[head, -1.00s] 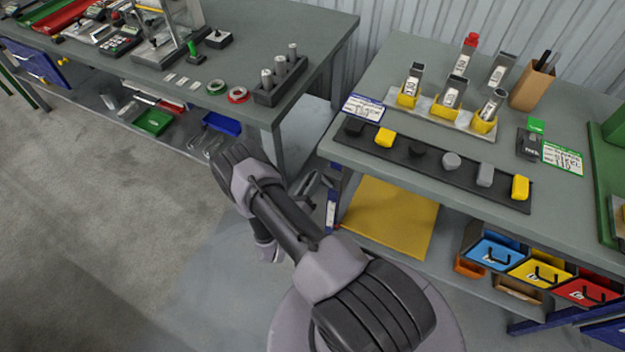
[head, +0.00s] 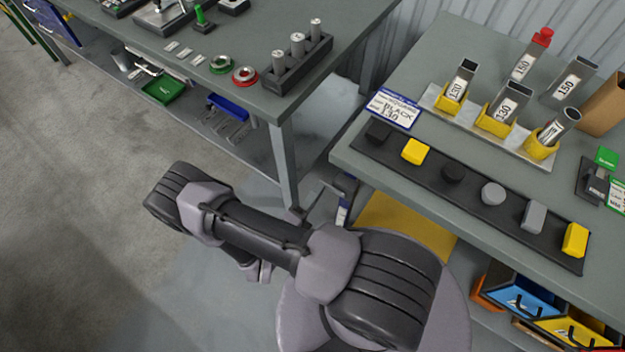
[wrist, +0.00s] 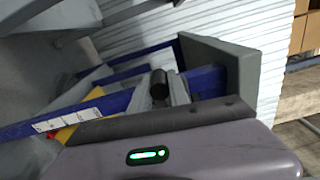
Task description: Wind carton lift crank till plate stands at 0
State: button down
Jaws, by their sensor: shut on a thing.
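In the wrist view, my gripper (wrist: 170,90) has its grey fingers on either side of a short dark cylindrical grip (wrist: 159,84). The grip stands in front of a blue beam. Whether it is the lift's crank handle cannot be told for sure. In the head view my arm reaches left and folds back down; its gripper cannot be made out clearly there.
A right bench (head: 480,210) holds a black strip of small blocks and yellow holders with numbered tubes. A left bench (head: 180,60) stands behind my arm. A blue post with a white label (head: 343,213) is by the bench gap. Floor (head: 70,180) is clear at left.

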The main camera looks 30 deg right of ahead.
jog(key=shift+f+n+b, duration=0.7)
jog(key=shift+f+n, duration=0.05)
jog(key=shift+n, duration=0.15)
jog(key=s+d+f+n+b, duration=0.2)
jog(key=s+f+n+b, duration=0.2)
jog(key=n, duration=1)
jog(key=shift+s+n+b, duration=0.4)
jog(key=shift+s, duration=0.25)
jog(key=c, duration=1.3)
grip_release()
jog(key=shift+s, duration=0.1)
jog(key=shift+o, duration=0.2)
